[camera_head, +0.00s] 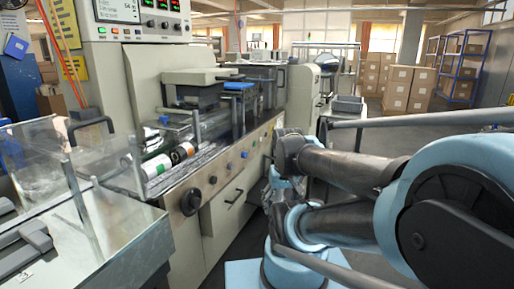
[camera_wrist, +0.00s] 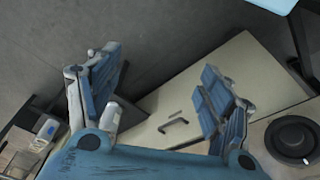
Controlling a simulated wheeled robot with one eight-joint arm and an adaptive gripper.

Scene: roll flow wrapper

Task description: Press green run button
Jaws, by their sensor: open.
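The wrapper machine's control panel (camera_head: 140,12) stands at the upper left of the head view, with lit displays. Below the displays is a row of small coloured buttons; one at its left end looks green (camera_head: 101,31). The lettering is too small to read, so I cannot tell which is the run button. My gripper (camera_wrist: 160,68) is open and empty in the wrist view, its two blue-padded fingers wide apart over the machine's lower front. No green button shows in the wrist view. In the head view my arm is at the right, low and away from the panel.
A black knob (camera_head: 191,201) sits on the machine front, and it also shows in the wrist view (camera_wrist: 292,138). A cabinet door handle (camera_wrist: 173,124) is close by. Clear guards (camera_head: 60,150) stand at the left. Cartons (camera_head: 398,88) and racks are far back.

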